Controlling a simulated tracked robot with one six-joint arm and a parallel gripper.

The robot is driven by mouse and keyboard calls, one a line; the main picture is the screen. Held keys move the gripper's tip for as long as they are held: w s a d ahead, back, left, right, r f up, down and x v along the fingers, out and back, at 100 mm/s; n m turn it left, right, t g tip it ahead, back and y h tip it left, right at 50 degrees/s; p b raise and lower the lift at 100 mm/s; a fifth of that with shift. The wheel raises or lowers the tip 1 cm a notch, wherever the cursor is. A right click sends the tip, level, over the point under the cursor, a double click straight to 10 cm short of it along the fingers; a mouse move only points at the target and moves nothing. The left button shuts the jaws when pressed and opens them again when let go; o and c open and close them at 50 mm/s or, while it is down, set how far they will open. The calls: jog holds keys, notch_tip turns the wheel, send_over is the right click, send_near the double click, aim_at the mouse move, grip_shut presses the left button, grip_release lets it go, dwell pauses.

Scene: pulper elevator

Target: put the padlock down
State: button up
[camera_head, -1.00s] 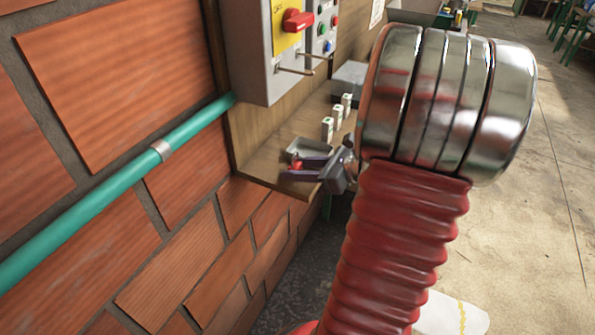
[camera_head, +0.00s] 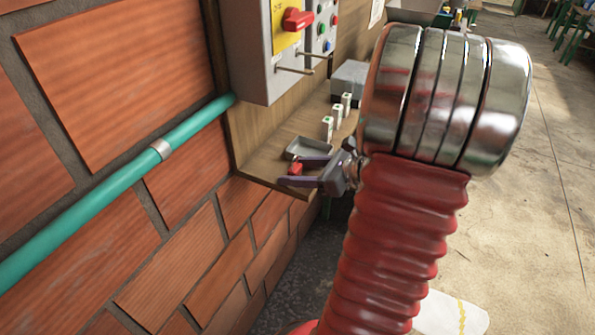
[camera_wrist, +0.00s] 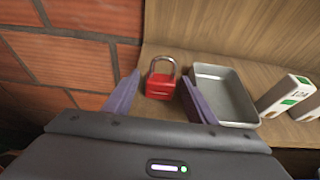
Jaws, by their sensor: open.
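The red padlock (camera_wrist: 160,84) with a grey shackle lies on the wooden shelf (camera_wrist: 165,110), between my open fingers in the wrist view and apart from both. In the head view the padlock (camera_head: 295,169) shows as a small red patch near the shelf's front edge. My gripper (camera_head: 302,171) is open over the shelf; its two purple fingers also show in the wrist view (camera_wrist: 160,100). The fingers are empty.
A grey metal tray (camera_wrist: 225,94) sits just right of the padlock. Several white tagged blocks (camera_head: 337,115) stand beyond it. A grey switch box (camera_head: 255,60) with a red handle hangs above. A brick wall (camera_wrist: 60,60) is at the left.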

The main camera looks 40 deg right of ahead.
jog(key=shift+r, duration=0.15)
jog(key=v, duration=1.2)
dwell(0.7)
